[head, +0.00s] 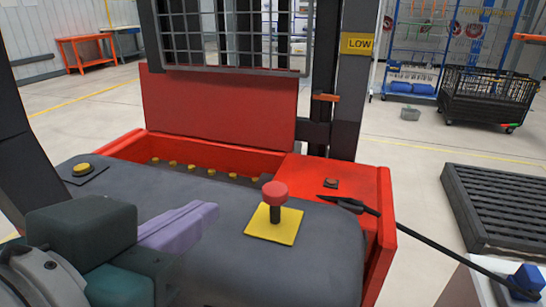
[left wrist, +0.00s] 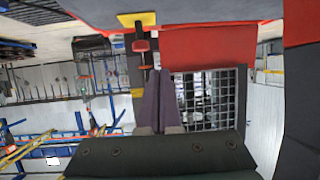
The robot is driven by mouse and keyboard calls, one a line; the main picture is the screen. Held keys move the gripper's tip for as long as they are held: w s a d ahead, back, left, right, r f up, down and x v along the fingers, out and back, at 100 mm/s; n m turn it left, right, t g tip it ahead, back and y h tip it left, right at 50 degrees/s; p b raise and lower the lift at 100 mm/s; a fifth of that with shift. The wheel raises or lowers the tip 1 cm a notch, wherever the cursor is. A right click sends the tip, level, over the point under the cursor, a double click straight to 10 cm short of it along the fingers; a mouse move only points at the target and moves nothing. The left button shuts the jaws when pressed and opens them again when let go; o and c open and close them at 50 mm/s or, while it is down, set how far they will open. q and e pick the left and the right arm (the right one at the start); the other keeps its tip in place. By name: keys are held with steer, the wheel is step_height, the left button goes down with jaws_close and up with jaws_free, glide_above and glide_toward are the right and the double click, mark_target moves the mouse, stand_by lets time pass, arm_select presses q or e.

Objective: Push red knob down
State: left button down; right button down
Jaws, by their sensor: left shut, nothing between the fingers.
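The red knob (head: 274,190) stands upright on a short black stem above a square yellow plate (head: 285,236), on the dark grey top of a red machine. It also shows in the left wrist view (left wrist: 141,46), near the top, just beyond and slightly left of the fingertips. My left gripper (head: 212,212) has its purple fingers shut and empty. In the head view it is to the left of the knob, apart from it and pointing toward it. In the left wrist view the fingers (left wrist: 159,75) point up the picture. My right gripper is not in view.
A yellow button (head: 82,169) sits on the grey top at the left. A red-walled bin (head: 210,150) with yellow pieces and a mesh guard (head: 238,35) stand behind. A dark pallet (head: 500,205) lies at right.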

arm_select(q)
steer(key=shift+m+t+h, duration=0.4)
steer(key=shift+t+h, duration=0.3)
steer(key=shift+h, duration=0.1)
steer(key=d+r, duration=0.2)
steer(key=d, duration=0.1)
steer(key=shift+w+r, duration=0.35)
steer(key=shift+r, duration=0.05)
steer(key=shift+w, duration=0.1)
steer(key=b, duration=0.2)
glide_above(275, 194)
step_height(275, 194, down, 3)
steer(key=f, duration=0.1)
steer(key=s+a+f, duration=0.1)
steer(key=shift+f+b, duration=0.35)
steer(key=shift+b, duration=0.05)
steer(key=shift+d+f, duration=0.1)
steer(key=shift+f, duration=0.35)
